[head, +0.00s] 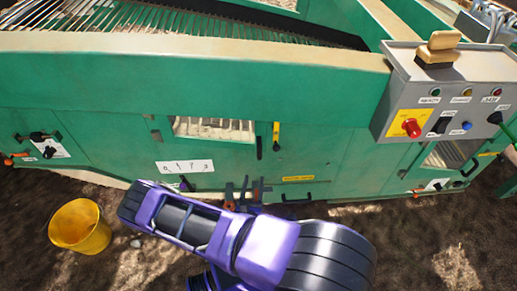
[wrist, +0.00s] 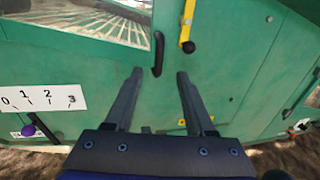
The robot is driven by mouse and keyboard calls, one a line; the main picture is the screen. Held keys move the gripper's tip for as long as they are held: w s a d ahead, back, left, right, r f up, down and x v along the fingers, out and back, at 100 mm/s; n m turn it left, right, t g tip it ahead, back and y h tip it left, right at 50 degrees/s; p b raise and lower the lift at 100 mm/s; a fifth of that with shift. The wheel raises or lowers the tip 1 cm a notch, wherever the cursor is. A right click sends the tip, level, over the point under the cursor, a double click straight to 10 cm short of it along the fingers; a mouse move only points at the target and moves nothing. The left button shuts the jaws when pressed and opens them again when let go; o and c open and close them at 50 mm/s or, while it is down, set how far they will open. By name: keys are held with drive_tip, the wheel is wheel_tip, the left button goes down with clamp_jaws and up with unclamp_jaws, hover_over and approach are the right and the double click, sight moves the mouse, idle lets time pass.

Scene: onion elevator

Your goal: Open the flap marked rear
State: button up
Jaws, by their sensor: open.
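No marking that reads "rear" is legible, so I cannot tell which flap carries it. The green machine side (head: 100,97) has a window opening (head: 213,128) with a dark vertical handle (head: 259,148) at its right edge. The handle also shows in the wrist view (wrist: 158,54), beyond my fingertips and roughly between them. My gripper (head: 244,184) is open and empty, facing the green panel; in the wrist view its two fingers (wrist: 158,78) are spread apart. Lower right of it are a yellow label (head: 299,178), too small to read, and a dark handle (head: 297,198).
A yellow lever with a black knob (head: 276,136) is right of the window. A 0-to-3 scale plate (head: 184,166) is left of my gripper. A grey control box (head: 440,95) juts out at the right. A yellow bucket (head: 80,228) stands on the soil at the left.

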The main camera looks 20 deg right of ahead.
sight(259, 150)
drive_tip(key=b+x, duration=0.1)
drive_tip(key=x, duration=1.4)
drive_tip(key=shift+w+d+r, duration=0.15)
drive_tip(key=shift+w+d, duration=0.1)
drive_tip(key=shift+w, duration=0.05)
clamp_jaws()
idle(0.6)
